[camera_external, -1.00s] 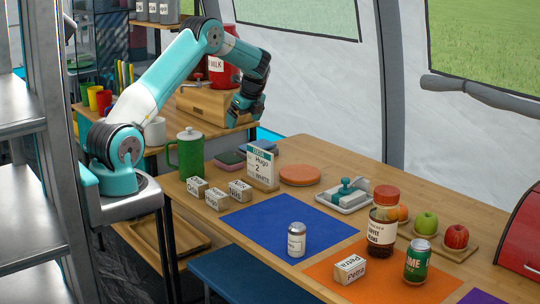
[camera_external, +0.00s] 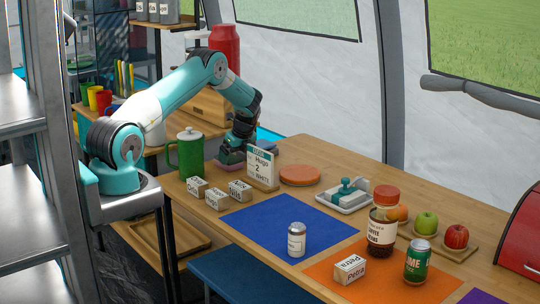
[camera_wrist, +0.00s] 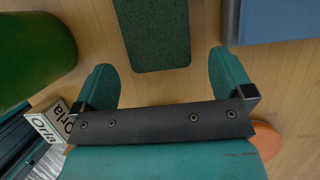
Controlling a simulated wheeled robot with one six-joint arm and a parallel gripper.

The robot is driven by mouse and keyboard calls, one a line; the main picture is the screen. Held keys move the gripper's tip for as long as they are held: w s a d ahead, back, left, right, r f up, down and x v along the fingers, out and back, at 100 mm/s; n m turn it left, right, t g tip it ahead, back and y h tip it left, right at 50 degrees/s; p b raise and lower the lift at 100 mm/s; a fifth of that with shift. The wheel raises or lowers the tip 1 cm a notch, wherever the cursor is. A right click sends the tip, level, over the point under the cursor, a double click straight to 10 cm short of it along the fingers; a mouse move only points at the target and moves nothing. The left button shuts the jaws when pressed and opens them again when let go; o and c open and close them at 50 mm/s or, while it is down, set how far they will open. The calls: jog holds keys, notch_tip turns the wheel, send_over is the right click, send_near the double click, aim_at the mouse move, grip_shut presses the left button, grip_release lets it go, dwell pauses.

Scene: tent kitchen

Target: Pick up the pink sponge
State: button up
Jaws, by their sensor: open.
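A sponge with a dark green top (camera_wrist: 155,35) lies on the wooden table in the wrist view, ahead of and between my fingers. In the external view a pinkish edge of this sponge (camera_external: 229,167) shows low beside the green pitcher, mostly hidden by my gripper. From above only the green face shows, so the pink is not visible in the wrist view. My gripper (camera_external: 236,150) points down just over the sponge; in the wrist view its teal fingers (camera_wrist: 165,80) are spread apart with nothing between the tips.
A blue sponge (camera_wrist: 280,20) lies to the right in the wrist view. The green pitcher (camera_external: 191,153) stands close on the left. Labelled small boxes (camera_external: 216,199), a Hugo carton (camera_external: 263,170) and an orange disc (camera_external: 300,175) are near. The blue mat (camera_external: 265,225) is farther forward.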

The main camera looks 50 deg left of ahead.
aim_at(234, 160)
jog(key=x, duration=0.3)
jog(key=shift+f, duration=0.1)
jog(key=c, duration=1)
